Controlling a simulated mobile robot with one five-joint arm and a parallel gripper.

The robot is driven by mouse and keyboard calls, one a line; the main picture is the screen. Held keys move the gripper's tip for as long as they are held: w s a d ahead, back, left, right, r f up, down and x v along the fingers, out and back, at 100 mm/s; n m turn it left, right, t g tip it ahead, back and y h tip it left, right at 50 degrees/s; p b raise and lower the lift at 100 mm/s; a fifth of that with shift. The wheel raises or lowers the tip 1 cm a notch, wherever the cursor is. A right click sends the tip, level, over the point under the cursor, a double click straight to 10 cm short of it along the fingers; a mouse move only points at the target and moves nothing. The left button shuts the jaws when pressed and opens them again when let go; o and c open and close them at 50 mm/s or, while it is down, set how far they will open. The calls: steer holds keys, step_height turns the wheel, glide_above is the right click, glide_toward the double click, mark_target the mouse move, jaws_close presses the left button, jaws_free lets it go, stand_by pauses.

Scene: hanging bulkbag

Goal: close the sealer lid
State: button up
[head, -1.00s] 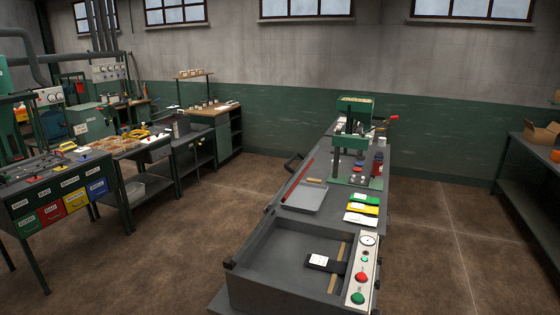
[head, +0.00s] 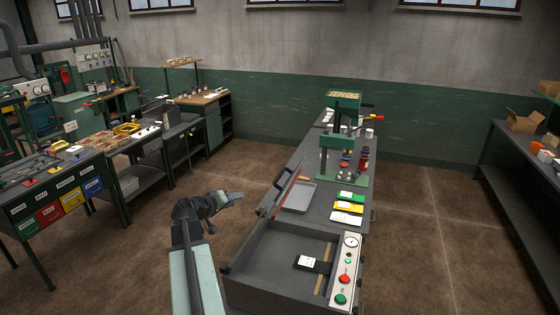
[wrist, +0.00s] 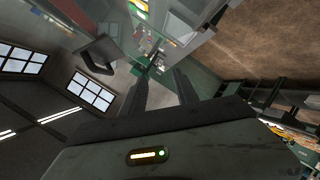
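The sealer (head: 232,272) is a dark open-topped box at the near end of the bench in the head view. Its lid (head: 277,199) stands raised and shows nearly edge-on, with a red strip along it. A black pouch with a white label (head: 308,262) lies inside the chamber. My gripper (head: 236,197) is left of the raised lid, apart from it. In the wrist view my gripper (wrist: 163,75) has its fingers apart with nothing between them.
A control panel (head: 347,275) with a gauge and buttons is on the sealer's right side. Behind it are a grey tray (head: 299,196), coloured packets (head: 348,207) and a green press (head: 343,140). Workbenches stand at left and right.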

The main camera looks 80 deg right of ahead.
steer(key=m+g+h+p, duration=0.1)
steer(key=g, duration=0.1)
glide_toward(279, 175)
steer(key=d+f, duration=0.1)
steer(key=d, duration=0.1)
steer(key=b+x, duration=0.1)
steer(key=x, duration=0.3)
steer(key=b+x, duration=0.1)
steer(key=x, duration=0.3)
steer(key=shift+s+f, duration=0.2)
steer(key=shift+s, duration=0.25)
steer(key=shift+a, duration=0.1)
jaws_close()
